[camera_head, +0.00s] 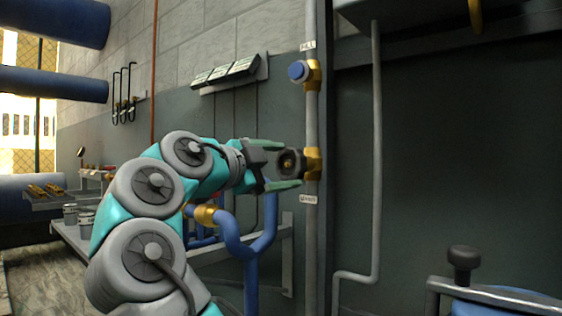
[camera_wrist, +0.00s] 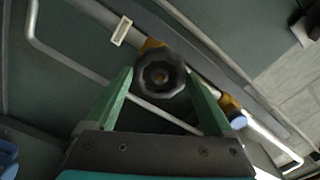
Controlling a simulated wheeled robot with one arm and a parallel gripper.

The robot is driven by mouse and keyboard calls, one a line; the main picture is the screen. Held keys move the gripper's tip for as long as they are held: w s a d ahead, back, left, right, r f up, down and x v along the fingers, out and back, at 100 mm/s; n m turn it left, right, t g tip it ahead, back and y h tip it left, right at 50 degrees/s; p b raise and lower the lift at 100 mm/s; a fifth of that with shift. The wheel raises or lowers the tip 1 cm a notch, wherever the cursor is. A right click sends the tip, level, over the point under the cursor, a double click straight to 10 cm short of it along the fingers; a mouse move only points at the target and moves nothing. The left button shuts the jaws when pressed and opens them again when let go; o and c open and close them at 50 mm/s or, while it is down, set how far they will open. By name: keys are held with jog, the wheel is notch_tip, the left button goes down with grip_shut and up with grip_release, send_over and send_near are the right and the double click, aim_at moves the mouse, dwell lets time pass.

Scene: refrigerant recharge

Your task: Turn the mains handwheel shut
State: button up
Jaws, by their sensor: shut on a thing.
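The mains handwheel (camera_head: 290,163) is a dark, lobed wheel on a brass valve body (camera_head: 313,163) on the upright grey pipe. A small white label (camera_head: 308,199) sits below it, its print hard to read. My gripper (camera_head: 291,166) reaches in from the left, with one green finger above the wheel and one below. In the wrist view the wheel (camera_wrist: 160,76) sits between the two fingertips (camera_wrist: 160,82), and the jaws are shut on it. The wheel's face and hub show; its turn angle cannot be told.
A blue-capped valve (camera_head: 298,71) sits higher on the same pipe, under a label (camera_head: 308,45). A thinner grey pipe (camera_head: 376,150) runs to the right. Blue pipes (camera_head: 240,245) and a shelf stand below my arm. A black knob (camera_head: 464,262) rises at the lower right.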

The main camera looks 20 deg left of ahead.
jog(key=shift+m, duration=1.2)
jog(key=shift+a+m+p, duration=0.1)
jog(key=shift+m+p, duration=0.35)
jog(key=shift+m, duration=0.55)
jog(key=m, duration=0.2)
jog(key=shift+m, duration=0.3)
jog(key=o, duration=1.3)
